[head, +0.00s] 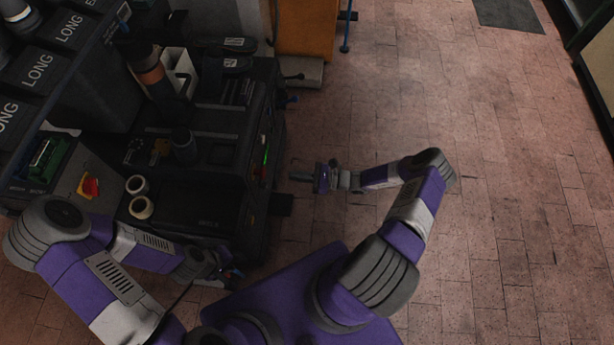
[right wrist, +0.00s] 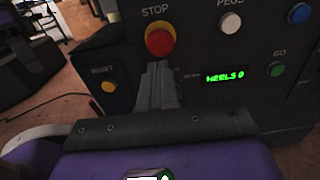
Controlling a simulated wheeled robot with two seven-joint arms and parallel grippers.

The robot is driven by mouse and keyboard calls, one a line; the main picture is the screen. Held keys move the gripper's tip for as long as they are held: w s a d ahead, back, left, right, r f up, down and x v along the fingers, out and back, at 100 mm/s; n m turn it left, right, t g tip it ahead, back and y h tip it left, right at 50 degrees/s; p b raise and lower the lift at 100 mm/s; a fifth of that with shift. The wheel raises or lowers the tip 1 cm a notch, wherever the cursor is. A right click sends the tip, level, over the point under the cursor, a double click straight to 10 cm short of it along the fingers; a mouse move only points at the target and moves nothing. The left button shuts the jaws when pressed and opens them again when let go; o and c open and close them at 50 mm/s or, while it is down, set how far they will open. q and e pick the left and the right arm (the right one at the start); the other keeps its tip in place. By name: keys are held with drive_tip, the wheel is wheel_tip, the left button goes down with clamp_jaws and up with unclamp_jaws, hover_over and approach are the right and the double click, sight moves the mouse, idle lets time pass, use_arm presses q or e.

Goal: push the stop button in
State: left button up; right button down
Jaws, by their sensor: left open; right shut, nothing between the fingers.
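The stop button (right wrist: 159,42) is a round red cap on a yellow collar, under the word STOP on a dark panel in the right wrist view. My right gripper (right wrist: 158,68) is shut and empty, its fingertips just below the button in that view; I cannot tell if they touch it. In the head view my right gripper (head: 298,177) is beside the right side of the black machine (head: 225,120). The stop button is not clearly distinguishable there. My left gripper (head: 230,274) is open, low near the machine's front edge and partly hidden.
The panel also has a yellow reset button (right wrist: 108,87), a white pegs button (right wrist: 227,22), a green GO button (right wrist: 277,69) and a green display (right wrist: 225,77) reading HEELS 0. A red-and-yellow switch (head: 90,187) is on a grey box. The brick floor (head: 500,200) at right is clear.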

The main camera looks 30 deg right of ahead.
sight(265, 173)
drive_tip(key=b+x, duration=0.1)
drive_tip(key=x, duration=0.6)
drive_tip(key=shift+w+a, duration=0.2)
drive_tip(key=shift+a, duration=0.15)
drive_tip(key=shift+w+a, duration=0.1)
